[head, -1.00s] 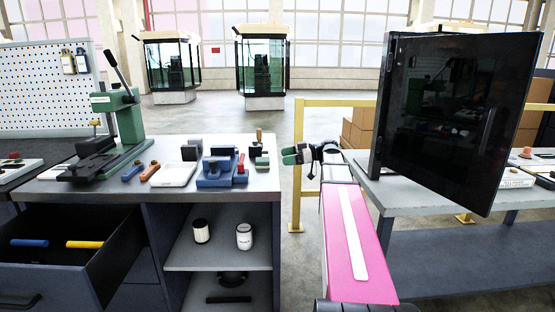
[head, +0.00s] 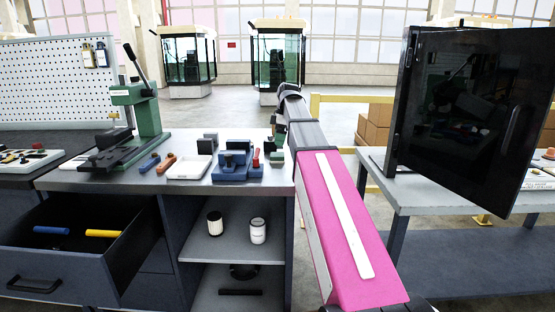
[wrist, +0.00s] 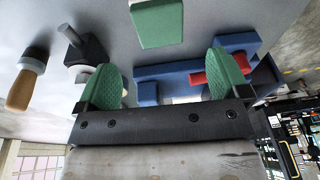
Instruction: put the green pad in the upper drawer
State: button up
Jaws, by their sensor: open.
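The green pad (wrist: 157,22) shows at the top of the wrist view, on the grey worktop, beyond and between my fingertips. My gripper (wrist: 166,78) is open, its two green ribbed fingers apart with nothing between them. In the head view my arm reaches to the right end of the worktop (head: 130,183), and the gripper is small and partly hidden there. I cannot clearly pick out the pad in that view. The upper drawer (head: 85,270) of the left bench is pulled open, with a blue cylinder (head: 51,230) and a yellow cylinder (head: 103,234) inside.
A blue fixture (head: 231,172) and a red item (head: 256,158) sit near my gripper. A wooden-handled tool (wrist: 24,85) and a dark block with a knob (wrist: 88,45) are at left in the wrist view. A green press (head: 150,115) stands behind the drawer. A black cabinet door (head: 465,115) is at right.

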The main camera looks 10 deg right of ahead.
aim_at(277, 154)
jog(key=shift+s+a+f+h, duration=0.15)
jog(key=shift+f+h, duration=0.25)
jog(key=shift+f, duration=0.9)
jog(key=shift+w+a+f+h, duration=0.15)
jog(key=shift+f+h, duration=0.25)
jog(key=shift+f, duration=0.9)
jog(key=shift+s+a+f+h, duration=0.15)
jog(key=shift+f+h, duration=0.25)
jog(key=shift+f, duration=0.9)
jog(key=c, duration=1.1)
jog(key=shift+r, duration=0.15)
